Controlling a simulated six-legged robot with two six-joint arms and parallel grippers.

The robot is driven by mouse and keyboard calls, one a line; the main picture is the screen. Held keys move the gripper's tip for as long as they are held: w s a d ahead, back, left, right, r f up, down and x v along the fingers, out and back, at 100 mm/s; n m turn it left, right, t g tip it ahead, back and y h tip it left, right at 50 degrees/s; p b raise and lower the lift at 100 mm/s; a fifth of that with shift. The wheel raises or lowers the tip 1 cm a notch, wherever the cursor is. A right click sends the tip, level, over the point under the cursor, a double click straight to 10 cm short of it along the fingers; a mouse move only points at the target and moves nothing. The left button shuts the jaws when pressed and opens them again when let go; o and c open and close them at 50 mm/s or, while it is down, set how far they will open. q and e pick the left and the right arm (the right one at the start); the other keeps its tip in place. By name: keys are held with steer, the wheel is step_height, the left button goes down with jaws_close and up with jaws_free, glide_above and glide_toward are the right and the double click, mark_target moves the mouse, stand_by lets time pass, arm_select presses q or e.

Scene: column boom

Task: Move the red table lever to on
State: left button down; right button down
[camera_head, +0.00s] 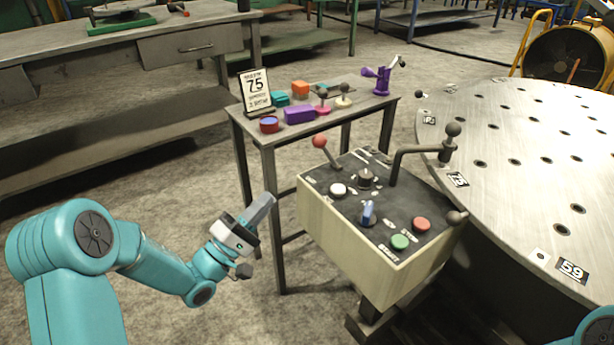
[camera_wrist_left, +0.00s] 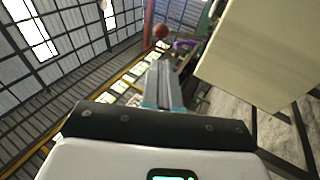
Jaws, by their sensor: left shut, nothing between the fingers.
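The red table lever (camera_head: 320,143) has a red ball on a short grey rod. It stands at the back left corner of the control box (camera_head: 345,235) and leans up and left. Its red ball also shows in the left wrist view (camera_wrist_left: 161,31), just beyond the fingertips. My left gripper (camera_head: 267,201) is shut and empty, left of the box and lower than the red ball, with a gap between. The shut fingers also show in the left wrist view (camera_wrist_left: 160,75). My right gripper is out of view. The lever's markings are too small to read.
The box top also carries a tall black lever (camera_head: 405,150), a blue switch (camera_head: 368,212), a white button (camera_head: 338,190), a green button (camera_head: 400,242) and a red button (camera_head: 421,223). A small table (camera_head: 262,137) with parts stands behind. A round metal table (camera_head: 520,150) is at right.

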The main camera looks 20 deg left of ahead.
arm_select(q)
steer(key=shift+a+f, duration=0.1)
steer(key=shift+w, duration=0.1)
steer(key=b, duration=0.2)
glide_toward(328, 153)
step_height(328, 153, up, 6)
steer(key=w, duration=0.3)
steer(key=shift+d, duration=0.2)
